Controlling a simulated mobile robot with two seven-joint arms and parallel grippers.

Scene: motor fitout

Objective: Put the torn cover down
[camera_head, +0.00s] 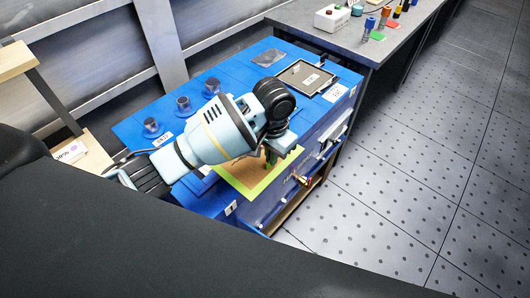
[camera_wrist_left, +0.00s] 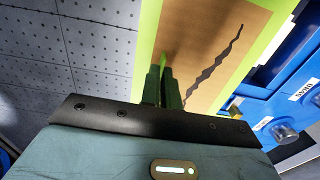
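The torn cover (camera_head: 257,184) is a brown panel with a bright lime-green border. In the head view it is at the front edge of the blue workbench, partly hidden by my left arm. In the left wrist view the cover (camera_wrist_left: 205,40) fills the upper middle, with a dark jagged tear down it. My left gripper (camera_head: 268,155) points down at the cover. Its dark fingers (camera_wrist_left: 162,92) are close together around a thin green upright piece on the cover's face. Whether the cover rests on the bench or hangs just above it is unclear. My right gripper is not in view.
The blue workbench (camera_head: 185,72) carries several dark round cups, a grey-brown framed tray (camera_head: 305,77) and a grey plate (camera_head: 268,58). A grey counter (camera_head: 372,45) with small coloured items stands behind. A wooden shelf (camera_head: 85,152) is at left. Open tiled floor lies right.

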